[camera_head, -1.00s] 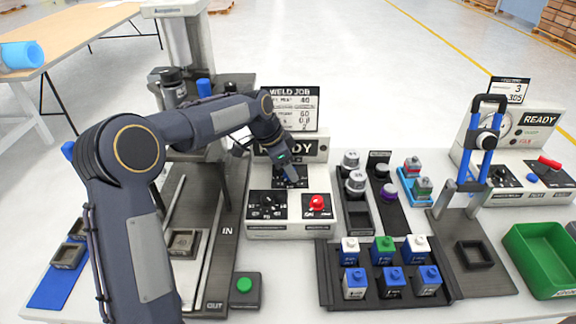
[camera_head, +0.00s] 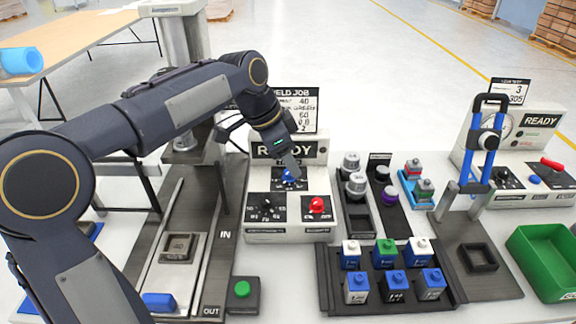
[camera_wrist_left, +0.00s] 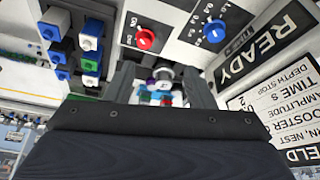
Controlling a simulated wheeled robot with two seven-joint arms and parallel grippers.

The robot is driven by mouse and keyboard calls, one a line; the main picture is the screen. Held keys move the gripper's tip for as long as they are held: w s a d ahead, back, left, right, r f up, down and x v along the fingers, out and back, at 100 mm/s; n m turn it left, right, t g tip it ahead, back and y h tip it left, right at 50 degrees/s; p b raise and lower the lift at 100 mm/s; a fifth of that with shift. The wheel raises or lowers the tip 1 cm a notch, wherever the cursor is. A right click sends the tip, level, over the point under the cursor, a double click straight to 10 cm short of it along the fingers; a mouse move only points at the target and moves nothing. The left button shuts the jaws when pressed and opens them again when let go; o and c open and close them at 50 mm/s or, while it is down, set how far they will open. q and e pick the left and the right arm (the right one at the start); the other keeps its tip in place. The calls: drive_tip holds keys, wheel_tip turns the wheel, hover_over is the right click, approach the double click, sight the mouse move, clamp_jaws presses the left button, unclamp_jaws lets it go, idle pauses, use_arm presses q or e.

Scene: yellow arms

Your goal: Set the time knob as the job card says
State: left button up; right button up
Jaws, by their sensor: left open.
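The job card (camera_head: 310,110) stands behind the weld panel (camera_head: 262,238); its lines are small, and one seems to read 0.8. A blue knob (camera_head: 289,175) sits on the panel's upper plate. It also shows in the left wrist view (camera_wrist_left: 216,32) beside a printed scale; its exact setting is unclear. My left gripper (camera_head: 286,160) is open and empty, close above and behind the blue knob in the head view. In the wrist view the knob lies outside the fingers (camera_wrist_left: 160,88), to the upper right. My right gripper is not in view.
A black knob (camera_head: 266,208) and a red knob (camera_head: 318,206) share the panel, close to the blue one. A rack of capped blocks (camera_head: 385,300) stands in front right. A green button (camera_head: 242,288) is in front left. A press column (camera_head: 183,50) rises at the left.

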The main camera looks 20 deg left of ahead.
use_arm(q)
drive_tip(key=shift+s+d+r, duration=0.2)
drive_tip(key=shift+s+r, duration=0.1)
drive_tip(key=shift+s, duration=0.4)
drive_tip(key=shift+s+d+r, duration=0.2)
drive_tip(key=shift+s+r, duration=0.15)
drive_tip(key=shift+s, duration=0.3)
drive_tip(key=shift+s+d+r, duration=0.2)
drive_tip(key=shift+s+r, duration=0.1)
drive_tip(key=shift+s, duration=0.4)
drive_tip(key=n+t+y+b, duration=0.25)
drive_tip(key=n+b, duration=0.25)
drive_tip(key=n, duration=0.5)
approach(288, 173)
drive_tip(key=w, duration=0.1)
drive_tip(key=shift+g+y, duration=0.35)
drive_tip(key=shift+y, duration=0.1)
drive_tip(key=x, duration=0.5)
drive_tip(key=d+x, duration=0.1)
drive_tip(key=x, duration=0.2)
drive_tip(key=shift+w+f, duration=0.1)
drive_tip(key=shift+w, duration=0.1)
